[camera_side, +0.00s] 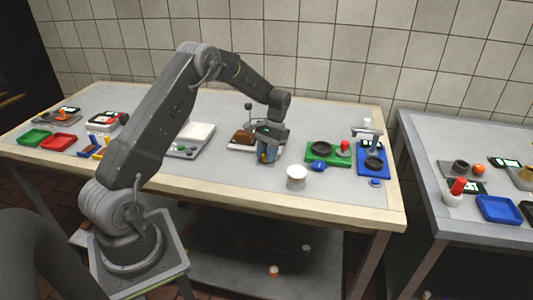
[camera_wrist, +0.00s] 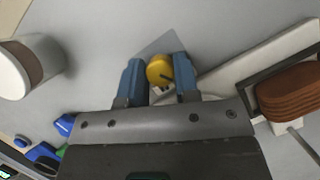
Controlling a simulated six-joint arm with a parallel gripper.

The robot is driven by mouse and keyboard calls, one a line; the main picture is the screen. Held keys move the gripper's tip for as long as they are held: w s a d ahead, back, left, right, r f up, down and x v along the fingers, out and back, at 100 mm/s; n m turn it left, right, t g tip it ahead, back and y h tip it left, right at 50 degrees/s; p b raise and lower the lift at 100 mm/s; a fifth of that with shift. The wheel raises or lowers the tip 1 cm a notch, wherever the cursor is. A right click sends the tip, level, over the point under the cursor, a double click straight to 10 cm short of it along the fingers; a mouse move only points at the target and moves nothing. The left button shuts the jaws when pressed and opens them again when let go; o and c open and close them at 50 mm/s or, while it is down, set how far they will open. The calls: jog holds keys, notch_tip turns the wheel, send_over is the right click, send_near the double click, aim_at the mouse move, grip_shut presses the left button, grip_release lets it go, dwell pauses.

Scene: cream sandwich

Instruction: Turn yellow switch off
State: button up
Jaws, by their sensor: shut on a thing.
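The yellow switch (camera_wrist: 158,72) is a round knob with a dark mark on it, in the upper middle of the wrist view. It sits on a pale grey plate on the table. My gripper (camera_wrist: 161,66) is over it, with its two blue fingers shut on the knob from either side. In the side view my gripper (camera_side: 267,155) points down at the table, beside the brown food item's board. The switch is mostly hidden by the fingers there.
A white round container (camera_side: 297,176) stands to the right. A brown loaf-like item (camera_side: 243,138) on a white device is close behind. Green (camera_side: 318,158) and blue (camera_side: 382,167) stations stand further right. A white-topped device (camera_side: 192,135) is at the left.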

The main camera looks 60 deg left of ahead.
jog(key=o, duration=0.6)
jog(key=shift+o, duration=0.2)
jog(key=v, duration=1.4)
jog(key=shift+s+d, duration=0.1)
